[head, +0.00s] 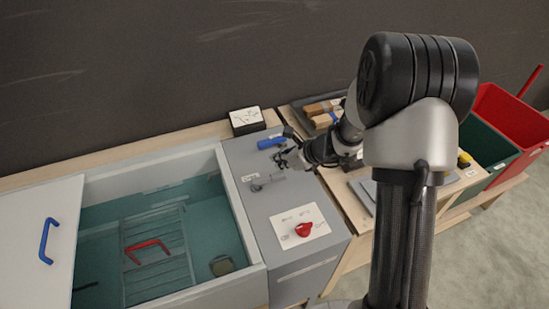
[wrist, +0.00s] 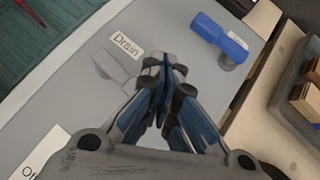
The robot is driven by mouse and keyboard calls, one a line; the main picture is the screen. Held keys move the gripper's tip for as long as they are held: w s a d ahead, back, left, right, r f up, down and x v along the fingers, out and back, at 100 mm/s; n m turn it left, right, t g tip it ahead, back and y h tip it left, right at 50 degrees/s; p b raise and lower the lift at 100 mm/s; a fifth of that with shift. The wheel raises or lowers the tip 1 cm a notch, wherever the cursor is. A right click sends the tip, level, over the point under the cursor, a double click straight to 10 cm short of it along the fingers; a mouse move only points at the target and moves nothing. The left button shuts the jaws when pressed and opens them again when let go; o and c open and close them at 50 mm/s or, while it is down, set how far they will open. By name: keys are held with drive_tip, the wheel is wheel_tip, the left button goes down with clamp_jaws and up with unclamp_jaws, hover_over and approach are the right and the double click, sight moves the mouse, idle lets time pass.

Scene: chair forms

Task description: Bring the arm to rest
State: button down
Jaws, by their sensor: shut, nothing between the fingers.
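My gripper (head: 287,158) hovers over the far part of a grey control panel (head: 262,216), between a blue lever handle (head: 271,142) and a grey lever (head: 266,181). In the wrist view my gripper (wrist: 166,64) has its fingers together with nothing between them. The blue handle (wrist: 218,36) lies ahead and to the right, apart from the fingers. The grey lever (wrist: 113,68) lies to the left beside a label reading "Drain". My arm reaches in from the right in the head view, bent at a black elbow. It hides part of the bench behind it.
A tank (head: 255,251) with teal inside holds a slatted rack and a red handle (head: 147,251). A white lid (head: 22,235) with a blue handle covers its left. A red knob (head: 304,229) is on the panel's near end. Green (head: 487,150) and red bins (head: 513,112) stand right.

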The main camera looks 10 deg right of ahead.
drive_tip(key=shift+s+d+r, duration=0.15)
drive_tip(key=shift+s+r, duration=0.7)
drive_tip(key=s+a+r+n+g, duration=0.1)
drive_tip(key=s+a+r+n, duration=0.2)
drive_tip(key=s+r+n, duration=0.45)
drive_tip(key=s+a+r+n+g, duration=0.1)
drive_tip(key=s+a+r+n, duration=0.3)
drive_tip(key=s+r+n, duration=0.35)
drive_tip(key=s+d+r+n+h, duration=0.2)
drive_tip(key=s+d+n+h, duration=0.1)
drive_tip(key=s+n, duration=0.3)
drive_tip(key=s+d+r+n+h, duration=0.2)
drive_tip(key=s+d+n, duration=0.3)
drive_tip(key=s, duration=0.6)
drive_tip(key=shift+s+d+r+n+h, duration=0.2)
drive_tip(key=shift+d+r+n+h, duration=0.25)
drive_tip(key=shift+n, duration=0.45)
drive_tip(key=shift+a+f, duration=0.1)
drive_tip(key=shift+a, duration=0.1)
